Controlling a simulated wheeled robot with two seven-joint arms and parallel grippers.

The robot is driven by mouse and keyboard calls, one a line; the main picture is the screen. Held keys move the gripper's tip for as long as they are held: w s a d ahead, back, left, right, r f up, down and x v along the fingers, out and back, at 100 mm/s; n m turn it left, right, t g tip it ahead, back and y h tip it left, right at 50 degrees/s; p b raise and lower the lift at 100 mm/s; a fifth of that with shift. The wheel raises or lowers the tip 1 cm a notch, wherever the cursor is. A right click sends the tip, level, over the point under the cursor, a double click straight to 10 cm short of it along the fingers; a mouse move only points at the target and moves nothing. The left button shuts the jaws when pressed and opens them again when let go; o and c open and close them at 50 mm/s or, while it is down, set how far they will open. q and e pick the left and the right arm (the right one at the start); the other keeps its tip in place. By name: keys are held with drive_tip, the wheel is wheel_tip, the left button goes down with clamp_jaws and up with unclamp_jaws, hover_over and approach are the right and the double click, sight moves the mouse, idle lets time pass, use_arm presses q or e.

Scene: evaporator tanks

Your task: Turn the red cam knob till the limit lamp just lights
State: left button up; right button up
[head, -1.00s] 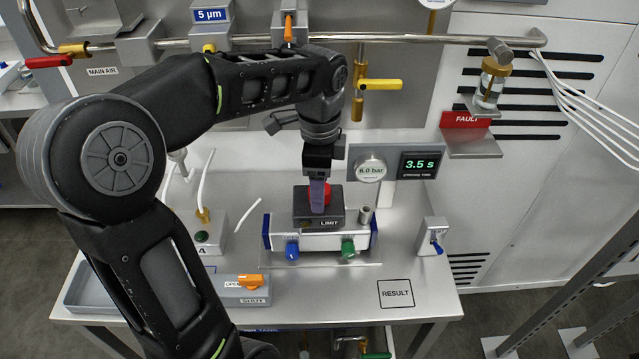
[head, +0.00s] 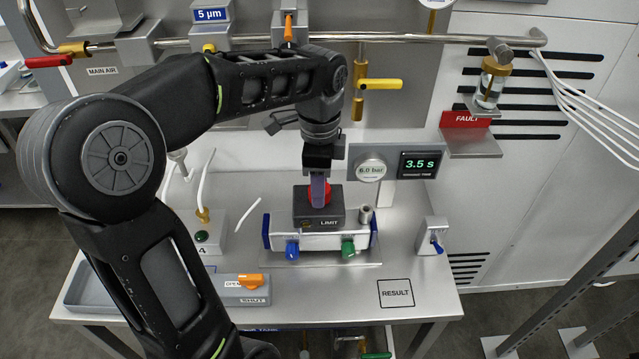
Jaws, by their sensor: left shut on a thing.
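The red cam knob (head: 328,190) sits on top of a dark grey box (head: 333,212) marked LIMIT, in the middle of the bench. My left gripper (head: 318,192) reaches down from above and is shut on the knob; its purple-grey finger covers part of the knob. The limit lamp (head: 307,223) is a tiny spot on the box's front beside the LIMIT label; it is too small to tell whether it is lit. My right gripper is not in view.
The box stands on a pale block with a blue plug (head: 292,249) and a green plug (head: 348,248). A display (head: 420,164) reading 3.5 s and a 6.0 bar gauge (head: 370,168) stand behind. An orange-handled valve (head: 250,281) is front left. The RESULT square (head: 395,293) is bare.

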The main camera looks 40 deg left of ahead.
use_arm(q)
drive_tip(key=shift+n, duration=1.2)
drive_tip(key=o, duration=1.4)
drive_tip(key=shift+c, duration=0.2)
drive_tip(key=shift+r, duration=0.55)
wheel_tip(320, 180, up, 4)
drive_tip(key=shift+w+b, duration=0.1)
drive_tip(key=shift+b, duration=0.35)
drive_tip(key=shift+r+p, duration=0.8)
drive_tip(key=shift+r, duration=0.15)
drive_tip(key=shift+r+p, duration=0.5)
